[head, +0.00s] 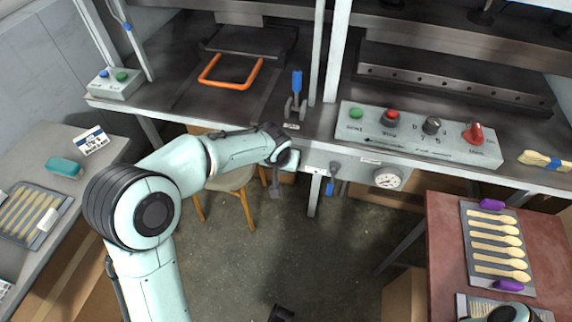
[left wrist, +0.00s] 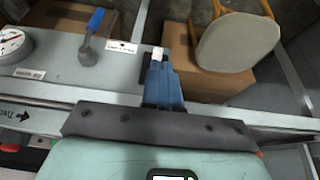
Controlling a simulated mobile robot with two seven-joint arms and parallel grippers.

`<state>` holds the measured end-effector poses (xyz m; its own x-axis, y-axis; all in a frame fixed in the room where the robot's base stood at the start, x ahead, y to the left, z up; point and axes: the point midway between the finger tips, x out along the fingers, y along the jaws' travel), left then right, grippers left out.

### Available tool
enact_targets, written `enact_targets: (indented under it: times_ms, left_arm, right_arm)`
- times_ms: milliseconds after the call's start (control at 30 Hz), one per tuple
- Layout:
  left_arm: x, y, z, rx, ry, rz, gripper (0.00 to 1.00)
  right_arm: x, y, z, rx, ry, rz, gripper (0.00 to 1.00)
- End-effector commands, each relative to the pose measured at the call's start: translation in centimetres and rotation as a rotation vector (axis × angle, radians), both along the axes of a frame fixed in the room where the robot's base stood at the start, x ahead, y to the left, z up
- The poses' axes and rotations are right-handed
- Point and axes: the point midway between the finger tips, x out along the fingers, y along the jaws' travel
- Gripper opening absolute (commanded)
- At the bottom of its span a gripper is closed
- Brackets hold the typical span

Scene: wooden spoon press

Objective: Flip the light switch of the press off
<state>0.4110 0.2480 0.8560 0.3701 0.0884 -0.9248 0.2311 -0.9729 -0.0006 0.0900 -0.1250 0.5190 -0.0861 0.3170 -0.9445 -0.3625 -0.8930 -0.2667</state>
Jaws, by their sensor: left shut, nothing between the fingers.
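The press control panel (head: 415,135) carries green, red and black controls and a red knob (head: 473,134). Its labels are too small to read, so I cannot tell for sure which control is the light switch. A blue-handled lever (head: 330,183) hangs from the press front, left of a round gauge (head: 388,178). The lever also shows in the left wrist view (left wrist: 92,36). My left gripper (head: 276,184) is shut and empty, left of that lever and in front of the press edge. Its fingers (left wrist: 160,80) reach beside a small white label (left wrist: 122,46). Contact with the press is not clear.
A wooden stool (head: 232,178) stands behind my left arm. A red table (head: 440,235) with a tray of wooden spoons is at the right. A grey table (head: 90,165) with another spoon tray is at the left. The floor (head: 310,245) between them is mostly clear.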

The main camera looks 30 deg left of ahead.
Motion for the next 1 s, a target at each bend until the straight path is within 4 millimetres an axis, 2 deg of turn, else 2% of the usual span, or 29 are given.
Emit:
enact_targets:
  times_ms: [100,333,900,1000]
  left_arm:
    - [-1.7,-0.4,1.6,-0.001,-0.003,-0.001,0.0]
    - [-3.5,-0.9,3.1,-0.001,-0.001,0.001,0.0]
    - [-3.7,-0.9,3.3,0.001,0.0,0.001,0.0]
    - [-3.8,-1.1,2.7,-0.005,0.011,-0.006,0.0]
  right_arm:
    - [0.1,0.0,0.0,0.0,-0.002,0.0,0.47]
    - [0.1,0.0,0.0,0.0,-0.002,0.0,0.47]
    - [0.1,0.0,0.0,0.0,-0.002,0.0,0.47]
    - [0.1,0.0,0.2,0.0,-0.002,0.0,0.47]
